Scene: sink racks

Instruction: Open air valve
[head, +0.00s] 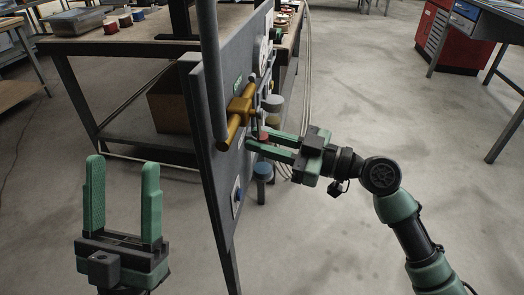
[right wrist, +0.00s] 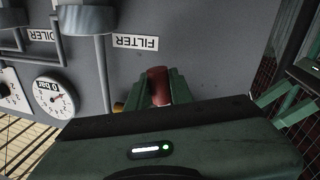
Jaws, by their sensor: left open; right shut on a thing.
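A grey upright panel (head: 222,175) stands in the middle of the head view with air fittings on it. A brass-coloured fitting (head: 240,107) sits on its near side. My right gripper (head: 262,141) is at the panel, shut on a small red valve handle (head: 264,133). In the right wrist view the red handle (right wrist: 158,82) shows between the green fingers, which hide its lower part. The rest of the valve behind the fingers is hard to make out. My left gripper (head: 122,168) is open and empty, left of the panel and apart from it.
In the right wrist view a gauge (right wrist: 54,98) and a FILTER label (right wrist: 135,42) are on the panel, upside down. A workbench (head: 120,40) stands behind the panel. A red cabinet (head: 447,40) is at the back right.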

